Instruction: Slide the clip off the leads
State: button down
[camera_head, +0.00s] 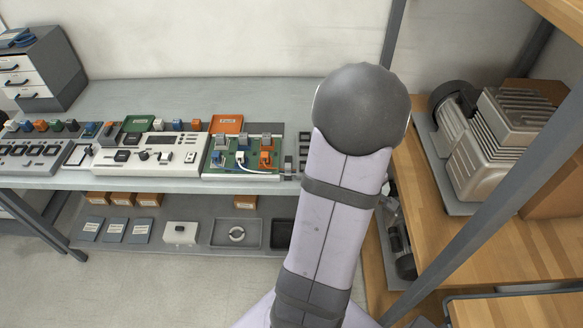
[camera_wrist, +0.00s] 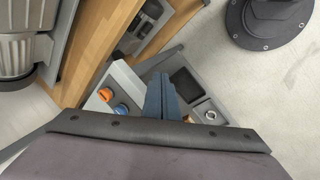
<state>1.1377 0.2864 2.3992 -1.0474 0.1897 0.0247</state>
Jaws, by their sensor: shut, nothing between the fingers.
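A green board (camera_head: 232,158) lies on the grey bench in the head view, with small grey, orange and blue blocks on it. A white lead (camera_head: 228,165) and an orange part (camera_head: 266,160) show there; I cannot tell which piece is the clip. My gripper (camera_wrist: 163,92) shows in the wrist view as two dark blue fingers close together, shut and empty. No board, clip or leads can be made out beside it there. In the head view my arm hides the gripper.
A white control box (camera_head: 150,155) stands left of the board. A compressor (camera_head: 490,140) sits on the wooden bench at right, also at upper left in the wrist view (camera_wrist: 18,50). Orange and blue knobs (camera_wrist: 121,109) lie left of the fingers. A lower shelf holds trays (camera_head: 237,234).

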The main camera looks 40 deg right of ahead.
jog(key=w+r+n+t, duration=0.2)
jog(key=w+n+t, duration=0.25)
jog(key=w, duration=0.45)
jog(key=w+a+r+n+t+y, duration=0.1)
jog(key=w+a+n+t+y, duration=0.2)
jog(key=w+a+n, duration=0.2)
jog(key=shift+w+a+r+y, duration=0.35)
jog(key=shift+w+a+y, duration=0.05)
jog(key=shift+w+a, duration=0.5)
jog(key=b, duration=0.3)
send_near(286, 173)
notch_tip(286, 173, down, 4)
jog(key=a, duration=0.3)
jog(key=shift+w+d+r+p, duration=0.1)
jog(key=shift+w+d+p, duration=0.65)
jog(key=shift+w+d, duration=0.25)
jog(key=shift+w+d+p, duration=0.3)
jog(key=shift+w+d, duration=0.25)
jog(key=shift+d, duration=0.05)
